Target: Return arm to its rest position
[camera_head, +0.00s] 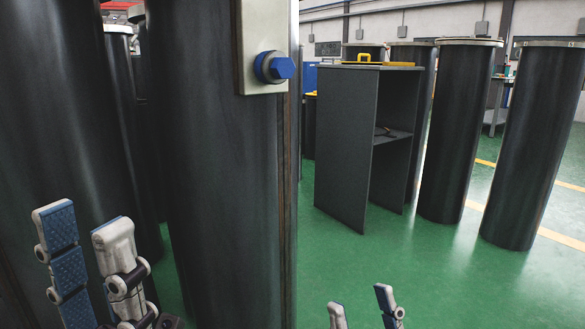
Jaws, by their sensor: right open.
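My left gripper (84,226) is at the lower left, pointing up, with its blue-padded fingers apart and nothing seen between them. It is in front of the dark cylinders at the left; whether it touches one cannot be told. My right gripper (360,301) is at the bottom edge, right of centre. Only its two fingertips show, spread apart with green floor between them. The rest of both arms is mostly out of frame.
A big dark cylinder (215,180) with a blue bolt (274,67) on a pale plate stands close in front. A dark shelf unit (340,150) and dark cylinders (455,135) (533,150) stand further back. Green floor (420,280) is clear at the lower right.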

